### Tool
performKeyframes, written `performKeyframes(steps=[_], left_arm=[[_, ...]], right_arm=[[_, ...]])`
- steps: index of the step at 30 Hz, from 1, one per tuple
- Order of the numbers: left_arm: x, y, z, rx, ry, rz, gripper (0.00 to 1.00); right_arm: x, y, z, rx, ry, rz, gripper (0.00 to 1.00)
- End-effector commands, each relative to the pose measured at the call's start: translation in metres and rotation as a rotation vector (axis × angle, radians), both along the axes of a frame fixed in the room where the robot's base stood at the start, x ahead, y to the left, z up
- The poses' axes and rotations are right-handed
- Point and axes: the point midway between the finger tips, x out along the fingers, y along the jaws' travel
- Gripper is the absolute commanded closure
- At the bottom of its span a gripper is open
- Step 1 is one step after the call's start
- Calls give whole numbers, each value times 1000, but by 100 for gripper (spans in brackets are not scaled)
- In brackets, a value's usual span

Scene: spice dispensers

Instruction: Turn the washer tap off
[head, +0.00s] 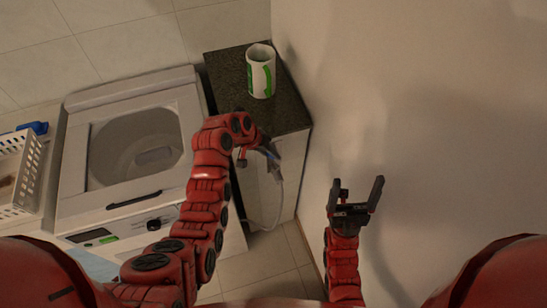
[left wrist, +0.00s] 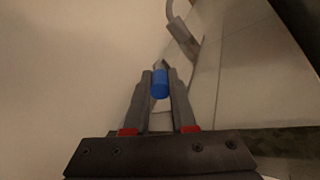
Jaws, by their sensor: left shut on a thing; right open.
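The tap's blue handle (left wrist: 160,86) is between the two fingers of my left gripper (left wrist: 160,78), which is shut on it. In the head view my left gripper (head: 266,149) is at the front of the dark-topped counter, mostly hidden by my own arm. The grey tap spout or hose fitting (left wrist: 183,36) shows beyond the fingers. A pale hose (head: 278,195) hangs below the gripper. The white top-loading washer (head: 75,195) stands to the left. My right gripper (head: 356,194) is open and empty in front of the wall.
A white basket (head: 18,172) and a blue item (head: 35,128) are at the far left. The plain wall (head: 440,120) bounds the right side. Tiled floor (head: 265,265) shows below.

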Motion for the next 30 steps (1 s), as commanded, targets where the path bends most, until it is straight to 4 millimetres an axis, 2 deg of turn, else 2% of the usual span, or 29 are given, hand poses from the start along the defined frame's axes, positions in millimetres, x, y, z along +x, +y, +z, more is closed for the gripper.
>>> performKeyframes(steps=[1, 11, 12, 16, 26, 30], left_arm=[[0, 2, -4, -11, -5, 3, 100], [-1, 2, -1, -20, -6, 0, 100], [-1, 2, -1, -20, -6, 0, 71], [-1, 2, -1, -20, -6, 0, 48], [-1, 2, 0, -21, -7, 0, 47], [-1, 7, 8, -21, -8, 1, 47]], right_arm=[[0, 0, -6, 0, 0, 0, 15], [0, 0, -4, 0, 0, 0, 15], [0, 0, -4, 0, 0, 0, 15], [0, 0, -4, 0, 0, 0, 15], [0, 0, -5, 0, 0, 0, 15], [0, 0, -10, 0, 0, 0, 15]])
